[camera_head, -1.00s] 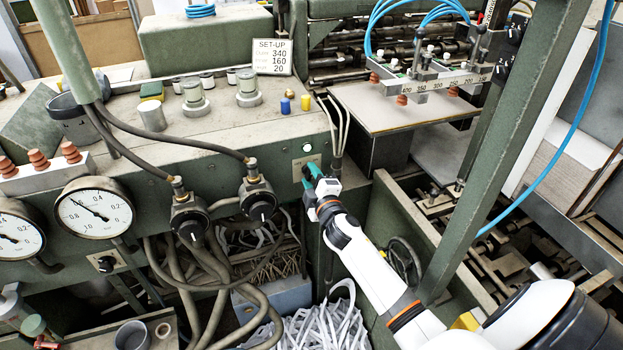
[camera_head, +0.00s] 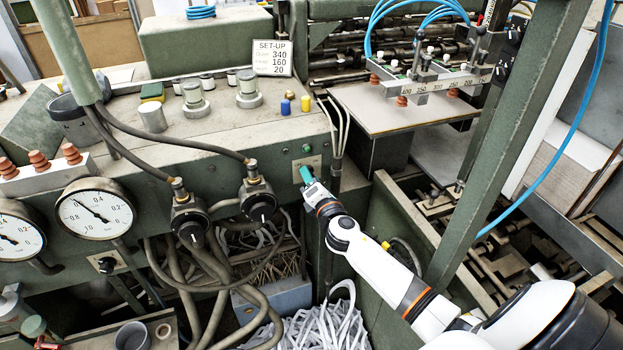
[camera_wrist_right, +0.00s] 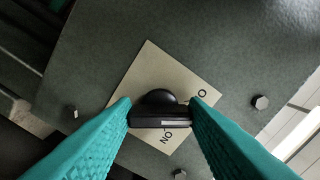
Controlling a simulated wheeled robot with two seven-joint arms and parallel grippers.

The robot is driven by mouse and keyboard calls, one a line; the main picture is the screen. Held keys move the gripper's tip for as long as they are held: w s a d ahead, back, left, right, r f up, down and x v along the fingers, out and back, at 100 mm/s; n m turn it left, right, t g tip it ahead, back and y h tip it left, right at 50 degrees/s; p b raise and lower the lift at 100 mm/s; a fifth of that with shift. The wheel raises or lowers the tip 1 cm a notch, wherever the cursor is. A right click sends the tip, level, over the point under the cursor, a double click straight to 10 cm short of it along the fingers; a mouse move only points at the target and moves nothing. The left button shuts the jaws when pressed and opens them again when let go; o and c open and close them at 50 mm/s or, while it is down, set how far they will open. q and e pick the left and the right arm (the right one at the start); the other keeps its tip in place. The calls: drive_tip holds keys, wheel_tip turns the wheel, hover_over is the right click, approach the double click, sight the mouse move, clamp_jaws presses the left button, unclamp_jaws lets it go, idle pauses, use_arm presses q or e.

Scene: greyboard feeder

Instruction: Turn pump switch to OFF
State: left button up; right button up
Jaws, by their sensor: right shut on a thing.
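The pump switch is a black knob (camera_wrist_right: 157,100) on a pale square plate (camera_wrist_right: 160,70) in the right wrist view. Lettering on the plate is partly covered; one label reads ON, upside down in this view. My right gripper (camera_wrist_right: 158,112) has its teal fingers on both sides of the knob, shut on it. In the head view, the right gripper (camera_head: 306,175) is at the plate (camera_head: 314,161) on the green cabinet front, and the fingers hide the knob. My left gripper is not in view.
A green button or lamp (camera_head: 307,148) sits just above the plate. Left of it are black valves (camera_head: 258,205) with hoses and a pressure gauge (camera_head: 95,208). A green frame post (camera_head: 500,150) stands right of my arm. Bolts (camera_wrist_right: 260,102) surround the plate.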

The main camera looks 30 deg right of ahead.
drive_tip(key=shift+f+n, duration=0.1)
drive_tip(key=shift+n, duration=1.1)
drive_tip(key=o, duration=1)
drive_tip(key=shift+b+v, duration=1.2)
drive_tip(key=shift+v, duration=4.8)
drive_tip(key=shift+d+f, duration=0.1)
